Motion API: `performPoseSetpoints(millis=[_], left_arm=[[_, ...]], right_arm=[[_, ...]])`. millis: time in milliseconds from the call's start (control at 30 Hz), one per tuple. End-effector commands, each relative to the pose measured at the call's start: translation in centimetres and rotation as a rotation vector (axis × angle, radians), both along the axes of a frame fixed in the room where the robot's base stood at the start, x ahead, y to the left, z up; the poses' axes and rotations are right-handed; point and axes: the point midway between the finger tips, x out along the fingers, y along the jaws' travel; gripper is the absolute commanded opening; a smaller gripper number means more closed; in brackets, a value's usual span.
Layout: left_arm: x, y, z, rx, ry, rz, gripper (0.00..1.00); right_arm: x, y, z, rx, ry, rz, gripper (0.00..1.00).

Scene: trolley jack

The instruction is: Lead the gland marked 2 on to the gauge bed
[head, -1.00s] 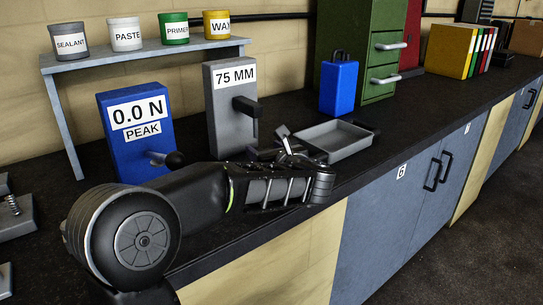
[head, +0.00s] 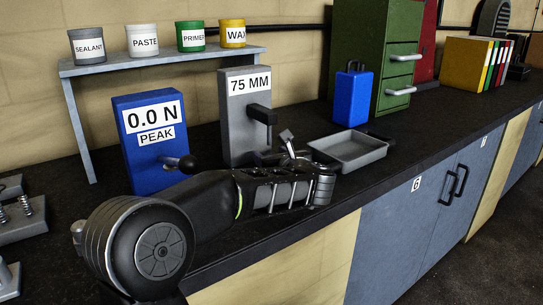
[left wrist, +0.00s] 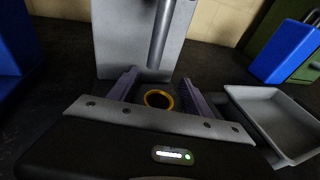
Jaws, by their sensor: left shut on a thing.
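My left gripper (head: 284,157) is in front of the foot of the grey 75 MM gauge (head: 240,140). In the left wrist view, its two ridged fingers (left wrist: 157,92) are on either side of a small round piece with an orange-yellow ring (left wrist: 147,96), held between them. No number can be read on this piece, so I cannot tell if it is the gland marked 2. The gauge's grey post and round rod (left wrist: 160,34) rise just beyond the fingers. The gauge bed is mostly hidden by my gripper. My right gripper is not in view.
A blue force meter (head: 150,172) reading 0.0 N stands left of the gauge. An empty grey tray (head: 375,157) lies close to the right of my gripper. The bench front edge runs below my arm.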

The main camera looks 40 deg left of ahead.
Motion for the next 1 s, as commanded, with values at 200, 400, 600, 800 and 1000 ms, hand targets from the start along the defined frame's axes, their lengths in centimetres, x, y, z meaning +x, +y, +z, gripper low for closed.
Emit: performPoseSetpoints(millis=[200,400,600,800,1000], left_arm=[[0.00,-0.01,0.16,0.002,-0.003,-0.001,0.00],[0.01,-0.01,0.07,0.001,-0.003,-0.001,0.00],[0.00,-0.02,-0.02,0.002,-0.003,-0.001,0.00],[0.00,-0.01,-0.10,0.002,-0.003,-0.001,0.00],[0.00,-0.02,-0.12,0.001,-0.002,-0.001,0.63]], right_arm=[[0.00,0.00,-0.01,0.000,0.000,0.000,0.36],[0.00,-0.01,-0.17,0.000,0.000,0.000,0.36],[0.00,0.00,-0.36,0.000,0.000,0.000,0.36],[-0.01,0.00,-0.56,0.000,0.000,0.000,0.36],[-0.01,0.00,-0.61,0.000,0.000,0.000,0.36]])
